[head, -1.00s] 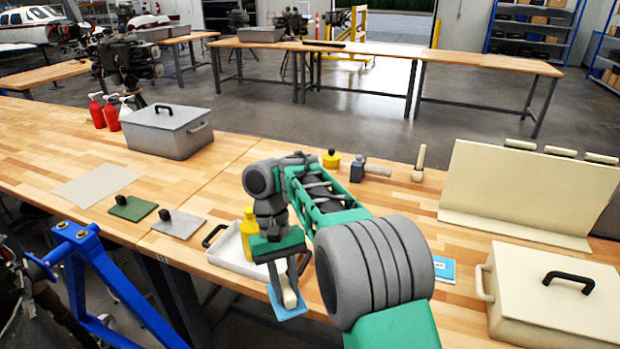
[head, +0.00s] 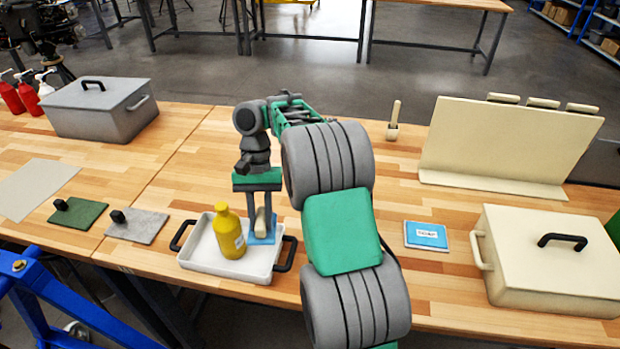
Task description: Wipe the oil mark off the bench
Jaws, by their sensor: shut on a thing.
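My gripper (head: 262,218) points down and is shut on the cream handle of a blue flat pad (head: 259,237). The pad is at the right part of the white tray (head: 200,258), right of the yellow bottle (head: 229,238). I cannot tell whether it touches the tray or hangs just above it. The wooden bench (head: 430,285) runs across the view. No oil mark shows on its visible part. My arm hides a strip of the bench.
A green pad (head: 85,214) and a grey pad (head: 140,230), both with black knobs, lie left of the tray. A grey lidded box (head: 95,115) stands back left. A blue booklet (head: 427,236), a cream box (head: 545,270) and a cream upright panel (head: 500,140) are at right.

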